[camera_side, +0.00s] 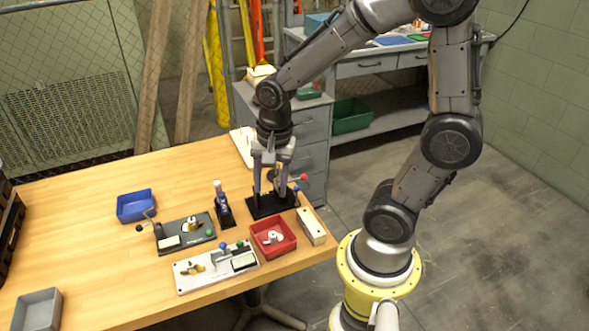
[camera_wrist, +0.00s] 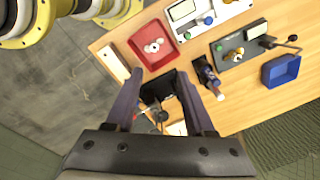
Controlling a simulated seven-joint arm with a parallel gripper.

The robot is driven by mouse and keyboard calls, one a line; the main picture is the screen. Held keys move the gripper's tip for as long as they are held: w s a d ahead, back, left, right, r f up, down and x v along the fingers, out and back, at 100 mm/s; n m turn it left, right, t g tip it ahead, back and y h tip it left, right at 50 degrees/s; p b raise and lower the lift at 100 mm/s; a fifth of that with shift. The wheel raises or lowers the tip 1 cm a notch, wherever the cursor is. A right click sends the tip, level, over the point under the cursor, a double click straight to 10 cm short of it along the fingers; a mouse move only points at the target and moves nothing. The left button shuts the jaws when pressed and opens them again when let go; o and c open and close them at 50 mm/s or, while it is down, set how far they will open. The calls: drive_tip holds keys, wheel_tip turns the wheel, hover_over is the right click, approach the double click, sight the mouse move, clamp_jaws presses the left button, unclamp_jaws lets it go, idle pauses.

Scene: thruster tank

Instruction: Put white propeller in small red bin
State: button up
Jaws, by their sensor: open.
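The small red bin (camera_side: 291,246) sits near the table's front right edge. A white propeller (camera_side: 273,238) lies inside it. In the wrist view the red bin (camera_wrist: 135,42) is at the top centre with the white propeller (camera_wrist: 153,47) on its floor. My gripper (camera_side: 270,190) is open, pointing down above a black stand (camera_side: 266,208), behind the bin in the side view. In the wrist view the open fingers (camera_wrist: 160,74) point toward the stand, with nothing visibly held between them. The fingers partly hide the stand.
A white block (camera_side: 311,226) stands right beside the bin. A white plate (camera_side: 190,284), a dark plate (camera_side: 172,225) with levers, and a small upright holder (camera_side: 224,212) are left. A blue bin (camera_side: 136,207) and grey bin (camera_side: 37,310) lie farther left. The table's left middle is clear.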

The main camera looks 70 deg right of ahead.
drive_tip(key=s+a+r+n+t, duration=0.3)
drive_tip(key=s+r+n, duration=0.6)
drive_tip(key=n, duration=0.6)
wheel_tip(320, 180, up, 2)
drive_tip(key=shift+a+r+n+t, duration=0.15)
drive_tip(key=shift+a+n+t, duration=0.15)
drive_tip(key=shift+t, duration=0.4)
